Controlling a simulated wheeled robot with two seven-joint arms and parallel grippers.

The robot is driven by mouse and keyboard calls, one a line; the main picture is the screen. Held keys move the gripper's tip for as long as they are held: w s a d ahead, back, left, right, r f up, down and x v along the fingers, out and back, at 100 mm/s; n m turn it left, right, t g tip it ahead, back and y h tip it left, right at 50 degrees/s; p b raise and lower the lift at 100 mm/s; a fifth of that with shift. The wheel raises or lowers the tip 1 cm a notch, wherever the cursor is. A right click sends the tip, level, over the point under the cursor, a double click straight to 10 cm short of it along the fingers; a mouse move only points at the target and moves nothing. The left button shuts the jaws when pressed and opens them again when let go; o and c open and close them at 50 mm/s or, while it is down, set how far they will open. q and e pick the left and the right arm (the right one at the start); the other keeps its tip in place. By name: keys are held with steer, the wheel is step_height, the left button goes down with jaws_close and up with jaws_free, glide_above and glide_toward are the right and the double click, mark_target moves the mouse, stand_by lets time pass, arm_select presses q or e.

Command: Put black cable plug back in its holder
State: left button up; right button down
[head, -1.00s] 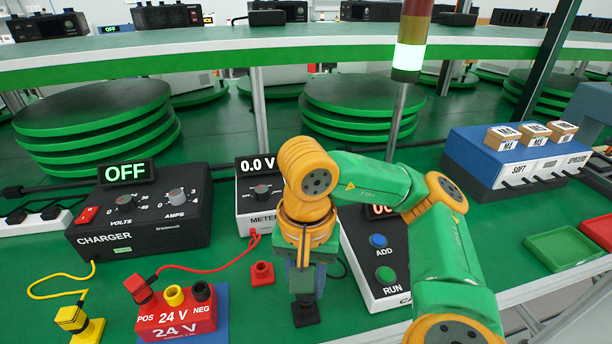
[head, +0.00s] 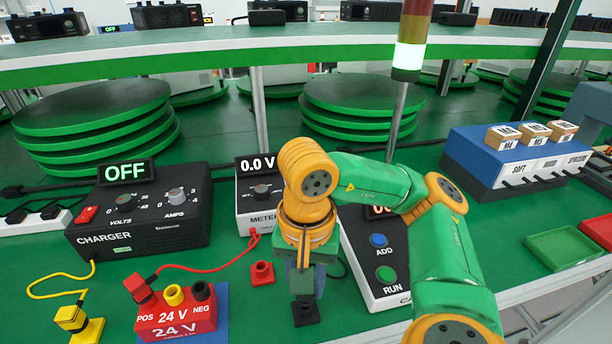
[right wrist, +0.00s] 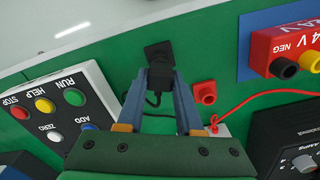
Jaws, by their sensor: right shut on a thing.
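My right gripper (head: 304,290) points down over the green table, and it also shows in the right wrist view (right wrist: 162,82). It is shut on the black cable plug (right wrist: 159,80), whose black cable curls back between the fingers. The black holder (head: 306,316) stands directly below the fingertips, and its square base shows in the right wrist view (right wrist: 157,50). The plug is lined up with the holder and at or very near its top. I cannot tell whether it is fully seated. My left gripper is not in view.
A red holder (head: 262,274) stands empty just left of my gripper. The red 24 V block (head: 176,318) and the charger (head: 140,220) are further left. The meter (head: 258,204) is behind, and a button box (head: 384,262) stands close on the right. A red cable runs to the meter.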

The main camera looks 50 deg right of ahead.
steer(key=shift+f, duration=0.15)
steer(key=shift+f+b, duration=0.35)
steer(key=shift+b, duration=0.1)
steer(key=shift+f, duration=0.15)
stand_by(0.3)
steer(key=shift+f+b, duration=0.25)
steer(key=shift+b, duration=0.1)
stand_by(0.3)
steer(key=shift+c, duration=2.4)
jaws_free()
steer(key=shift+r, duration=0.1)
steer(key=shift+r+p, duration=3.65)
steer(key=shift+p, duration=0.1)
